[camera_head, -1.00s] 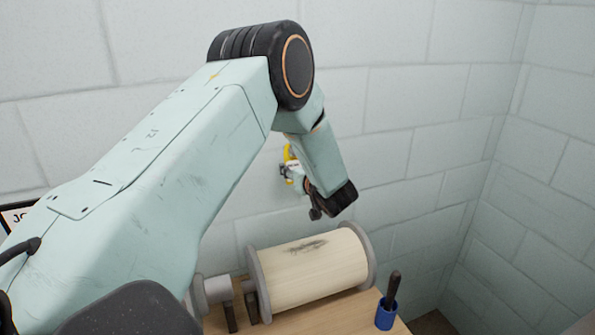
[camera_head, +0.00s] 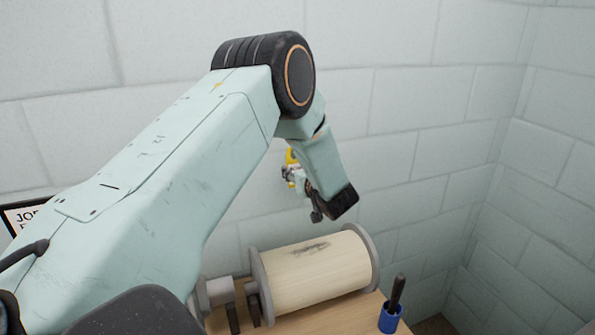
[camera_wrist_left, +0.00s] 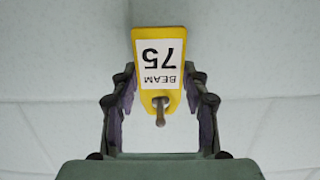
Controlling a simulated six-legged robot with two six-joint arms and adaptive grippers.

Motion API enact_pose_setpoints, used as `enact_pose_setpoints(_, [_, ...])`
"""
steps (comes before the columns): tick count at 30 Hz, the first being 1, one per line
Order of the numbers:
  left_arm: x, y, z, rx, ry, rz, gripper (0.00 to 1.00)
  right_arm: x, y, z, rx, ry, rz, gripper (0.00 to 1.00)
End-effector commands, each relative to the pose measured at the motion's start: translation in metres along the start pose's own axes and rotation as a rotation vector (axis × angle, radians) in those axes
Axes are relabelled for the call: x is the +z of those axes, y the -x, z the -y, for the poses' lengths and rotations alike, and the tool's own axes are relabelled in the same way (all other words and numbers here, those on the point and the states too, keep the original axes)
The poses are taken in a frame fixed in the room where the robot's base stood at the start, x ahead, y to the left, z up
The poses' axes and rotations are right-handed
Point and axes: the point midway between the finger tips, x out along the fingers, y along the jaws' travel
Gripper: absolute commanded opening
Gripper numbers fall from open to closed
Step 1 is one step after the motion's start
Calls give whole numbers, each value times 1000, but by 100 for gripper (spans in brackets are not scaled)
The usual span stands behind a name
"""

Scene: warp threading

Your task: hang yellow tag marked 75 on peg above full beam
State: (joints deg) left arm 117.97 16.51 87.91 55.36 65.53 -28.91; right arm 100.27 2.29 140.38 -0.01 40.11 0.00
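The yellow tag (camera_wrist_left: 160,88) has a white label reading BEAM 75, upside down in the left wrist view. My left gripper (camera_wrist_left: 161,76) has its fingertips at the tag's two side edges, closed on it. A short brown peg (camera_wrist_left: 160,119) shows at the tag's hole, at the lower end in that view; how far it passes through is unclear. In the head view the tag (camera_head: 291,157) is a small yellow patch at my left gripper (camera_head: 292,174), near the wall above the full beam (camera_head: 318,272). My right gripper is out of view.
The full beam lies on a wooden table (camera_head: 350,318), with a grey flange at each end. A blue cup (camera_head: 389,318) with a dark-handled tool stands to its right. A block wall (camera_head: 420,130) is close behind. A framed sign (camera_head: 22,217) is partly hidden at left.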

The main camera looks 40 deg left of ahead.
Motion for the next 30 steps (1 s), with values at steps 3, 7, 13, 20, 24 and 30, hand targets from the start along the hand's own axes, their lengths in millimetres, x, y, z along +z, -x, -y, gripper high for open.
enact_pose_setpoints(3, [0, 0, 0, 0, 0, 0, 56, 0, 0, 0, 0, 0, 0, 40])
enact_pose_setpoints(7, [0, 0, 0, 0, 0, 0, 67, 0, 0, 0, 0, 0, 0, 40])
enact_pose_setpoints(13, [0, 0, 0, 0, 0, 0, 72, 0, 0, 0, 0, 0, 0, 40])
enact_pose_setpoints(20, [0, 4, -1, 1, 0, 0, 72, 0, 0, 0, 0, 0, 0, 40])
enact_pose_setpoints(24, [-1, 22, -1, 4, -2, 0, 72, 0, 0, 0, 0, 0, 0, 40])
enact_pose_setpoints(30, [-2, 64, -2, 6, -2, -3, 72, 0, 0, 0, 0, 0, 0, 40])
